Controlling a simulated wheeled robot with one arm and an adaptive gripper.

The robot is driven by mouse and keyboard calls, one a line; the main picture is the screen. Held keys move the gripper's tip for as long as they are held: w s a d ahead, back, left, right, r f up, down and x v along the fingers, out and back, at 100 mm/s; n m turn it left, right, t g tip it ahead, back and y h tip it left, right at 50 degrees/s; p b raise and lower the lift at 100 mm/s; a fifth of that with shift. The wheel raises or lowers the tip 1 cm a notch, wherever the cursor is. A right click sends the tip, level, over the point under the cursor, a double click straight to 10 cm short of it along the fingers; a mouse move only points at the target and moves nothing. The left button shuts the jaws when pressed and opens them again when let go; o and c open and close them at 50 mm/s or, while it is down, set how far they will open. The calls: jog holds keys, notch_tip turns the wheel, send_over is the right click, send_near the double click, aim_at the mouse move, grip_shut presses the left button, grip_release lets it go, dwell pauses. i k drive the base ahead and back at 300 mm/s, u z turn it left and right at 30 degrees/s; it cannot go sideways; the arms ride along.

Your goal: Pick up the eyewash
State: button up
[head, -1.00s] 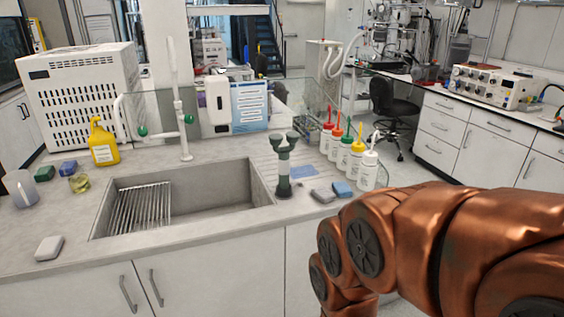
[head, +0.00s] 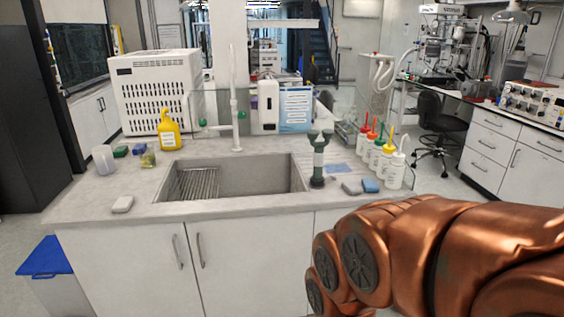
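The eyewash (head: 318,165) stands upright on the counter, just right of the sink. It has a dark green base, a pale middle and two dark green heads at the top. Nothing touches it, and it is fully visible. My copper-coloured arm fills the lower right of the head view, in front of the counter. My gripper is not visible in this view.
The sink (head: 240,175) with a white tap (head: 235,105) lies left of the eyewash. Two sponges (head: 370,185) (head: 352,188) and several wash bottles (head: 396,170) stand to its right. A blue-lidded bin (head: 50,265) is on the floor at left.

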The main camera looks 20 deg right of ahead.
aim_at(318, 153)
jog(key=u, duration=0.05)
jog(key=i, duration=1.1)
jog(key=z, duration=0.3)
